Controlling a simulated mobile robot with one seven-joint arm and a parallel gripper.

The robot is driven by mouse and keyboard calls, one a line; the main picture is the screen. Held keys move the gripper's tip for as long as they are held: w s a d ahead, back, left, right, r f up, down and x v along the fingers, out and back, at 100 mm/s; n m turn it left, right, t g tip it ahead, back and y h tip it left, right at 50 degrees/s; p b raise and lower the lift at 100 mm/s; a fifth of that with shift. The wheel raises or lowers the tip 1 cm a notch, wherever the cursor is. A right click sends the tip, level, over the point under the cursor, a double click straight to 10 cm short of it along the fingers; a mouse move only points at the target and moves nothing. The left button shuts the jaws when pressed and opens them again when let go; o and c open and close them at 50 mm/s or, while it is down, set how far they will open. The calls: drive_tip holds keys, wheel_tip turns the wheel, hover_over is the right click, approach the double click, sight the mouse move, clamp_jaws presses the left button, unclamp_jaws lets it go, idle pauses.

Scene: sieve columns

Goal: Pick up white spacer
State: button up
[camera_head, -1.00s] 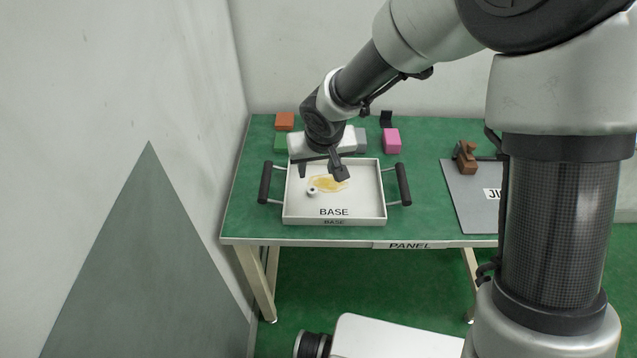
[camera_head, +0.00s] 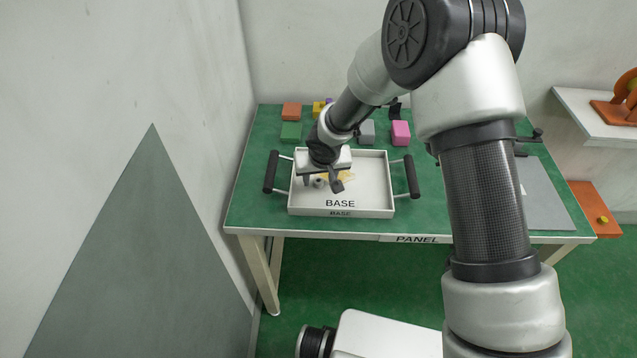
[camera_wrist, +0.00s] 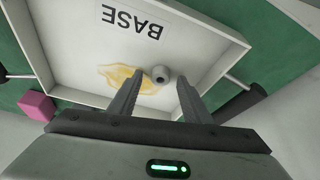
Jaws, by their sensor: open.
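The white spacer (camera_wrist: 160,74) is a small ring-like piece with a dark hole. It sits on the floor of the white BASE tray (camera_head: 372,203), beside a yellowish patch (camera_wrist: 122,79). In the head view the spacer (camera_head: 319,183) shows just below my gripper (camera_head: 321,184). In the wrist view my gripper (camera_wrist: 160,88) is open, with the spacer in line with the gap between its fingertips and a little beyond them. Nothing is between the fingers that I can see. I cannot tell the exact height of the fingertips above the tray.
The tray has raised walls and black side handles (camera_head: 270,172) (camera_head: 411,176). Behind it stand orange (camera_head: 291,111), green (camera_head: 291,131), grey (camera_head: 367,131) and pink (camera_head: 401,133) blocks. A grey panel (camera_head: 545,195) lies on the green table's right side. A wall is close on the left.

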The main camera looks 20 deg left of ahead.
drive_tip(key=shift+w+a+f, duration=0.1)
drive_tip(key=shift+f, duration=0.1)
drive_tip(key=c, duration=1.1)
drive_tip(key=shift+r, duration=0.1)
